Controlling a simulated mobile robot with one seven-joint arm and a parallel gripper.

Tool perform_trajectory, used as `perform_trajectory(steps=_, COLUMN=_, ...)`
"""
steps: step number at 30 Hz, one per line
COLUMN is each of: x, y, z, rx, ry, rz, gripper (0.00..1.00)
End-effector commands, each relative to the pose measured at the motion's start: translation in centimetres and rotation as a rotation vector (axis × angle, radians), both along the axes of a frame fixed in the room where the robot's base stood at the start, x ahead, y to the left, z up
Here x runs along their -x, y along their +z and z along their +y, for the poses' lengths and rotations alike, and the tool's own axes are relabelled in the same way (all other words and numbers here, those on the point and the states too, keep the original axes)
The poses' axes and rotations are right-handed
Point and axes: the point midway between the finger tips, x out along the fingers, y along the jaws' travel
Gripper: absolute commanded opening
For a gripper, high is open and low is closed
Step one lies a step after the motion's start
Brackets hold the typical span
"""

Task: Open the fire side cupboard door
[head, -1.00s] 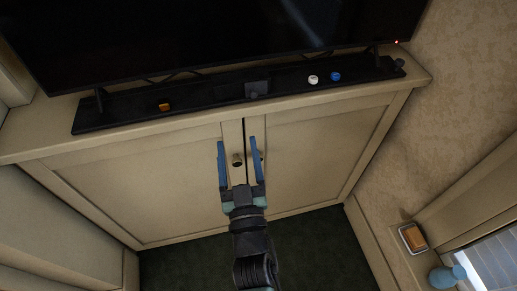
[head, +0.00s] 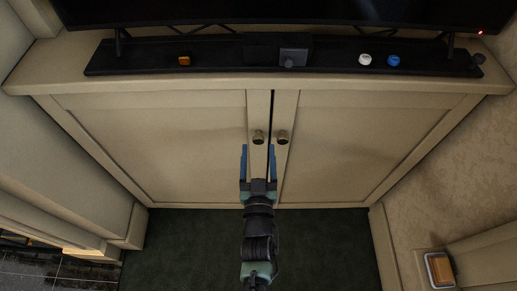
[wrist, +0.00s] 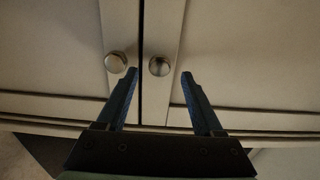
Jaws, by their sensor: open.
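The cupboard has two shut cream doors, a left door (head: 160,150) and a right door (head: 350,140). Each has a round metal knob by the middle gap: the left knob (head: 258,137) and the right knob (head: 282,137). My gripper (head: 258,150) is open and empty, its blue fingers pointing at the doors just below the left knob in the head view. The wrist view looks upside down relative to the head view. There the left door's knob (wrist: 159,66) lies between the fingertips in the picture, and the other knob (wrist: 116,62) lies outside them. Contact is not visible.
A black shelf bar (head: 215,62) on the cupboard top holds an orange block, a white and a blue item, under a dark screen (head: 280,12). A tiled area (head: 50,268) with a warm glow shows at lower left. Dark green carpet (head: 180,245) lies clear before the doors.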

Motion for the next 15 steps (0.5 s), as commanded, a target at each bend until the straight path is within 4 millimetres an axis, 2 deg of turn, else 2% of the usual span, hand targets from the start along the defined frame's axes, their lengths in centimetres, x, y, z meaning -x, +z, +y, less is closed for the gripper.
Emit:
perform_trajectory(steps=3, x=-1.4, y=-0.2, z=-0.1, rx=0.000, ry=-0.001, rz=-0.004, gripper=0.69)
perform_trajectory(steps=6, x=-2.0, y=-0.2, z=0.0, rx=0.001, ry=-0.001, rz=-0.001, gripper=0.69)
perform_trajectory(steps=15, x=-2.3, y=0.0, z=0.0, rx=0.000, ry=-0.001, rz=0.000, gripper=0.69)
